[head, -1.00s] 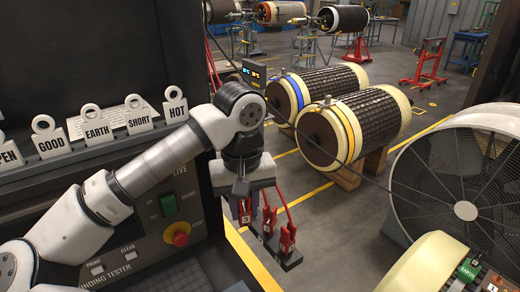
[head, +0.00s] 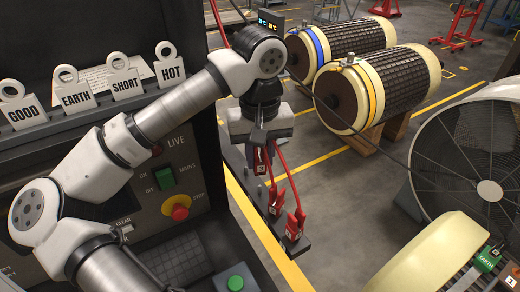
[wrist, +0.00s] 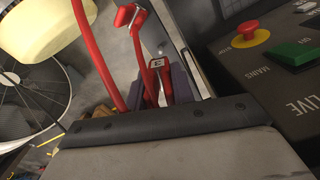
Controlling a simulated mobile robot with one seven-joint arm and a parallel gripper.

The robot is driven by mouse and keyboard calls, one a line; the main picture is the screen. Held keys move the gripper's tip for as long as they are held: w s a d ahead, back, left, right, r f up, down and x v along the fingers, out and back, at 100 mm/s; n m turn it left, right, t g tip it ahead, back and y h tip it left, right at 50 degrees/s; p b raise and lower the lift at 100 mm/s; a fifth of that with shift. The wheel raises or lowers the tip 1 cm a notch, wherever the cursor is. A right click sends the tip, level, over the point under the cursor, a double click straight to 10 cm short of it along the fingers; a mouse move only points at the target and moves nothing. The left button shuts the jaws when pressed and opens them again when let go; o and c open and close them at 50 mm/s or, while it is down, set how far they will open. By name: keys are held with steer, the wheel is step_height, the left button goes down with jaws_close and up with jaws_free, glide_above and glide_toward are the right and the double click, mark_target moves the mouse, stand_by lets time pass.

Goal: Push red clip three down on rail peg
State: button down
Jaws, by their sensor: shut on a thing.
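Red clip three (head: 261,167), with a white number tag, is between the fingers of my gripper (head: 260,146). It is at the far end of the row, over the dark rail (head: 262,208). In the wrist view, the tagged red clip (wrist: 160,62) sits between the dark fingers of my gripper (wrist: 165,84), which is shut on it. I cannot tell whether the clip touches a peg. Small bare pegs (head: 261,188) show on the rail in front of it. Two other red clips (head: 277,200) (head: 294,226) stand nearer on the rail, with red cables rising from them.
The tester panel, with a red stop button (head: 177,207) and green switch (head: 164,180), stands close left of the rail. Label tags (head: 124,90) line its top. A large fan (head: 480,165) stands right. Wound rotors (head: 385,85) lie behind. Floor right of the rail is clear.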

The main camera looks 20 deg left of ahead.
mark_target(260, 186)
steer(key=shift+f+b, duration=0.6)
steer(key=shift+f, duration=0.9)
steer(key=shift+f+b, duration=1.2)
steer(key=shift+b, duration=0.1)
steer(key=shift+f+b, duration=0.5)
steer(key=shift+b, duration=0.2)
steer(key=c, duration=1.1)
jaws_free()
